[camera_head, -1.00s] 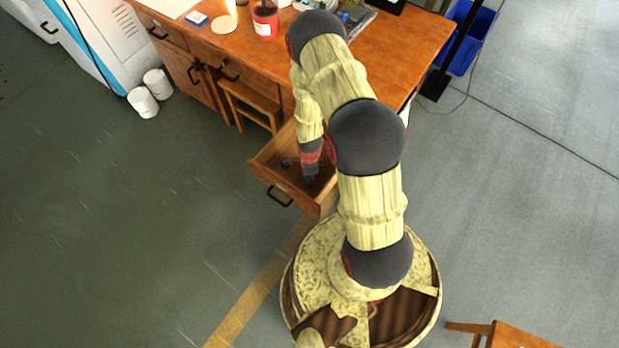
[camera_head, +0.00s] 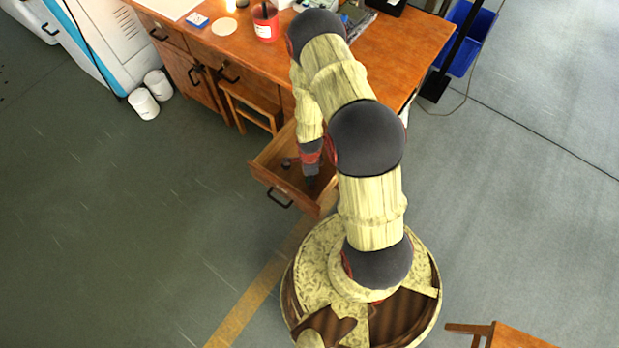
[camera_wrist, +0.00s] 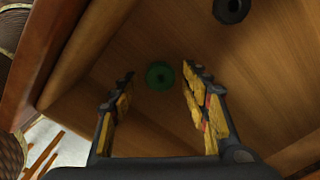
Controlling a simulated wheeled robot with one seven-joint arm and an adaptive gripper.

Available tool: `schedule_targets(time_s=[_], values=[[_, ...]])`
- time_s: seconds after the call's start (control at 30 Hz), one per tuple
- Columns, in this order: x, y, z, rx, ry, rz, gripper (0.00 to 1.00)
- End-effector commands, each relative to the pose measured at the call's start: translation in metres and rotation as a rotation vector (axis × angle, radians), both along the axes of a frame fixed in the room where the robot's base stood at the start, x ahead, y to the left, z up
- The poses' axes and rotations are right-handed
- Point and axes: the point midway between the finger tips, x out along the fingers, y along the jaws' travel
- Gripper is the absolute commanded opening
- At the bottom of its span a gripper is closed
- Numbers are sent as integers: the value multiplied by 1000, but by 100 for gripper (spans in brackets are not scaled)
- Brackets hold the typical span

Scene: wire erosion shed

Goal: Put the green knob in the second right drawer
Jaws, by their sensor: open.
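The green knob (camera_wrist: 159,75) lies on the wooden floor of the open drawer. In the wrist view it shows between and beyond the fingertips of my gripper (camera_wrist: 160,80), which is open and apart from it. In the head view my gripper (camera_head: 312,182) points down into the pulled-out drawer (camera_head: 283,197); the green knob cannot be made out there. The drawer's inside wall (camera_wrist: 85,50) also shows in the wrist view.
A dark round object (camera_wrist: 231,10) lies on the drawer floor and also shows in the head view (camera_head: 287,163). The wooden desk (camera_head: 400,45) holds a red cup (camera_head: 265,22). A stool (camera_head: 250,105) stands under it. Floor left of the drawer is clear.

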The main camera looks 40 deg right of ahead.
Motion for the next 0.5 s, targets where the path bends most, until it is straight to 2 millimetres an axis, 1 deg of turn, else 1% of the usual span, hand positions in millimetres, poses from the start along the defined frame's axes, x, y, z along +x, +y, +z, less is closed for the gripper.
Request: schedule_targets(time_s=[0.03,0.3,0.4,0.5], values=[[1,0,12,0,-1,-1,47],[2,0,68,-1,-3,-1,47],[1,0,86,0,-3,0,47],[1,0,99,0,-2,0,47]])
